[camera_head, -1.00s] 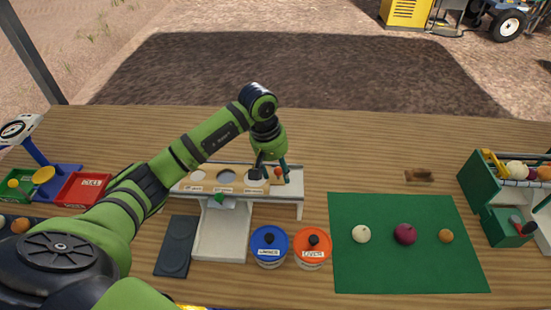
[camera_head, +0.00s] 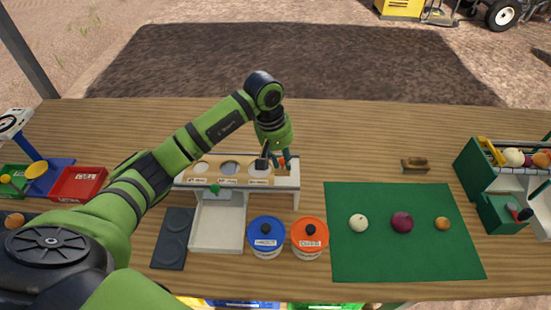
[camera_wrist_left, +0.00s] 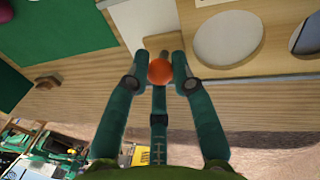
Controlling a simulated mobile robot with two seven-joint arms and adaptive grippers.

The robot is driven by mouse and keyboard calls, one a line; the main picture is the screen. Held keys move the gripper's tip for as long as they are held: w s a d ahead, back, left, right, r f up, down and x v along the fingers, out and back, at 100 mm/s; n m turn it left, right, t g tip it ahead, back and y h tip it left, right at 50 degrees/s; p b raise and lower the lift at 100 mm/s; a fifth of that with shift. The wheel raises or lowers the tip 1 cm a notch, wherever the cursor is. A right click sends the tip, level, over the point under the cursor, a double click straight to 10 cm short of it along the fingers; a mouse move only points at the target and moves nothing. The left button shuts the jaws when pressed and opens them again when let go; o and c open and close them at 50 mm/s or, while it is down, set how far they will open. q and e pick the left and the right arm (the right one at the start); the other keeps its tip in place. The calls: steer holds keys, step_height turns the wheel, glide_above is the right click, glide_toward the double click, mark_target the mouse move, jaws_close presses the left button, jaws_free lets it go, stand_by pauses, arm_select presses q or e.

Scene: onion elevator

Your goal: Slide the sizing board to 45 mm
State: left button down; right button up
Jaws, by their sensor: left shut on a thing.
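The sizing board (camera_head: 213,168) is a light wooden strip with round holes of differing size and small labels, lying along the top of a white stand (camera_head: 292,173). The labels are too small to read surely. A green pointer (camera_head: 214,189) on the stand's front sits between the left and middle labels. My left gripper (camera_head: 279,160) is at the board's right end, its fingers shut on the orange knob. In the left wrist view the orange knob (camera_wrist_left: 160,71) sits between the fingertips. My right gripper is not in view.
Blue-lidded (camera_head: 266,232) and orange-lidded (camera_head: 310,232) tubs stand in front of the stand. A green mat (camera_head: 350,262) holds three onions. A red tray (camera_head: 77,184) is at left, a green crate (camera_head: 480,180) at right. The table behind is mostly clear.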

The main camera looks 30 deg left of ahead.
arm_select(q)
steer(key=d, duration=0.1)
steer(key=w+d+b, duration=0.1)
steer(key=d, duration=0.1)
steer(key=w+d+b, duration=0.1)
steer(key=d, duration=0.1)
steer(key=shift+w+d+f, duration=0.1)
steer(key=shift+d+f, duration=0.05)
steer(key=shift+d, duration=0.05)
stand_by(0.5)
steer(key=c, duration=1)
jaws_free()
steer(key=shift+d, duration=0.1)
steer(key=shift+w+r, duration=0.1)
steer(key=shift+r, duration=0.1)
step_height(320, 180, up, 6)
steer(key=p, duration=0.2)
steer(key=shift+p, duration=0.4)
steer(key=shift+f, duration=0.15)
